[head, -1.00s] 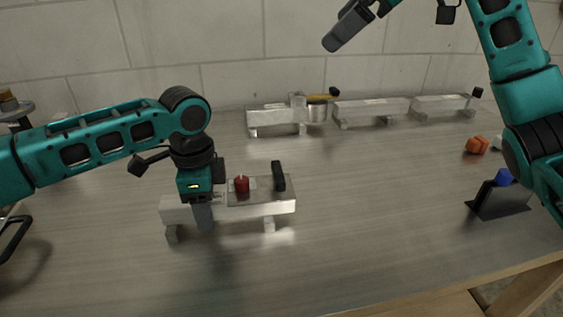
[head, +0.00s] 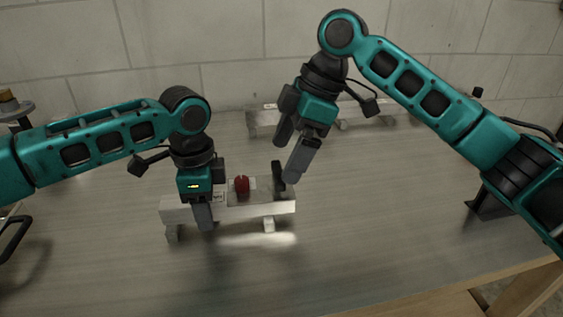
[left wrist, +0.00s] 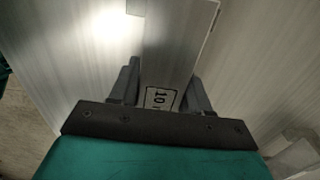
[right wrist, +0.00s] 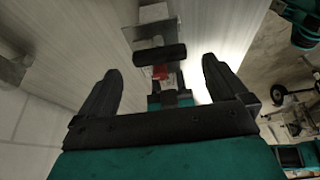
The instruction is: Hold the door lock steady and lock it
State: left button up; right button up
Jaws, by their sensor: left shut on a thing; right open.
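The door lock is a silver aluminium block on feet (head: 238,214), low in the middle of the table. It carries a red knob (head: 242,184) and a black handle (head: 278,180), which also shows in the right wrist view (right wrist: 159,55). My left gripper (head: 203,214) is shut on the block's left part. In the left wrist view its fingers straddle the block, beside a label reading 10 (left wrist: 160,98). My right gripper (head: 290,158) is open and empty above the handle, pointing down. In the head view its fingers overlap the handle's right side; I see no contact.
A row of similar aluminium blocks (head: 264,117) stands at the back by the wall, partly hidden by my right arm. A black stand (head: 488,205) is at the right, mostly covered by that arm. The table front is clear.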

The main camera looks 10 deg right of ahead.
aim_at(278, 170)
jog(key=shift+x, duration=1.65)
jog(key=c, duration=1)
